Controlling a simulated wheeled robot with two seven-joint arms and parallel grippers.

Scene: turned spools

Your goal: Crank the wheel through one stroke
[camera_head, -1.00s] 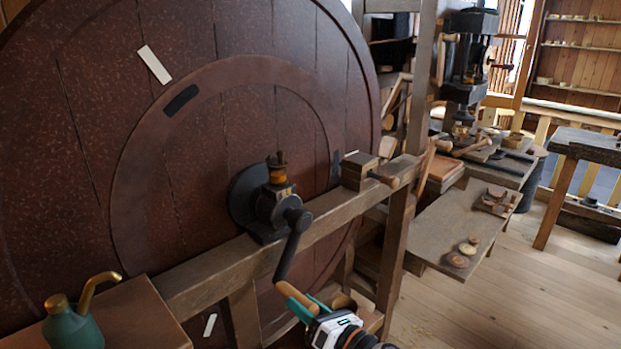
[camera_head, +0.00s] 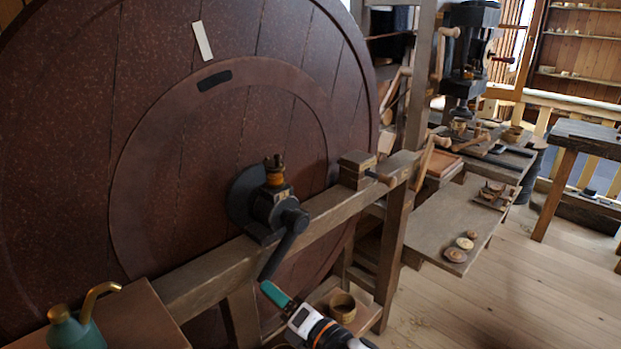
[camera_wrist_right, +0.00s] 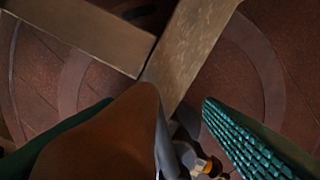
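The big red-brown wheel (camera_head: 160,80) fills the left of the head view, with a white mark (camera_head: 202,40) and a dark mark (camera_head: 214,80) on it. A dark crank arm (camera_head: 282,246) hangs down and leftward from the hub on the wooden beam. My right gripper (camera_head: 273,295) is at the crank's lower end and hides the handle there. In the right wrist view the brown wooden handle (camera_wrist_right: 105,135) lies between the green fingers, with a gap visible to the right, ribbed finger (camera_wrist_right: 245,140). The gripper looks open around it. My left gripper is out of view.
A green can with a brass spout (camera_head: 76,326) stands on the bench at the lower left. A wooden beam (camera_head: 325,210) crosses in front of the wheel. A small wooden cup (camera_head: 342,307) sits on a low shelf. Open floor (camera_head: 500,300) lies to the right.

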